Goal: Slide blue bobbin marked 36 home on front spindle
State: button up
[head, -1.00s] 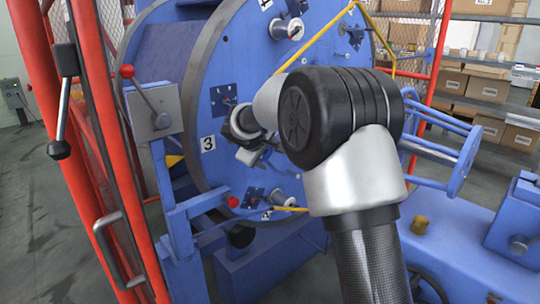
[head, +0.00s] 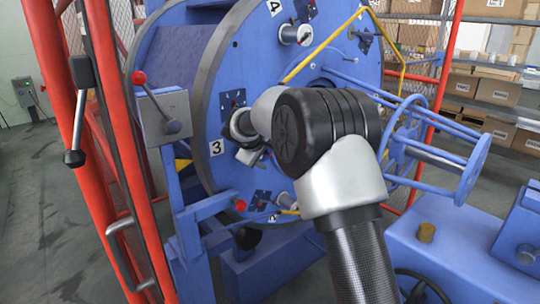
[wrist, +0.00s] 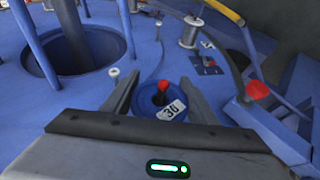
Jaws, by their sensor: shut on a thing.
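The blue bobbin (wrist: 174,117) with a white label reading 36 sits between my fingers in the wrist view. A red tip (wrist: 163,86) shows in its dark centre; I cannot tell how far the bobbin is on a spindle. My gripper (wrist: 160,92) is shut on the bobbin, one grey finger on each side. In the head view my gripper (head: 246,150) is at the face of the big blue drum (head: 240,75), near the label 3. My arm hides most of it there, and I cannot make out the bobbin.
A silver bobbin (wrist: 190,32) stands on another spindle beyond my gripper. A red knob (wrist: 257,89) is to the right and a large round opening (wrist: 80,50) to the left. Yellow bars (head: 330,40), a blue cage (head: 450,160) and a red guard frame (head: 100,80) surround the drum.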

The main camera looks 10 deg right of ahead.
jog(key=shift+w+a+r+p, duration=0.1)
jog(key=shift+w+a+p, duration=0.35)
jog(key=shift+w, duration=0.1)
jog(key=shift+w+a+r+p, duration=0.1)
jog(key=shift+w+a+p, duration=0.25)
jog(key=shift+w, duration=0.2)
jog(key=o, duration=1.5)
jog(key=shift+o, duration=0.5)
jog(key=shift+f, duration=0.25)
jog(key=shift+s+r, duration=0.1)
jog(key=shift+r, duration=0.05)
jog(key=v, duration=0.9)
jog(key=shift+b, duration=0.35)
jog(key=shift+d, duration=0.1)
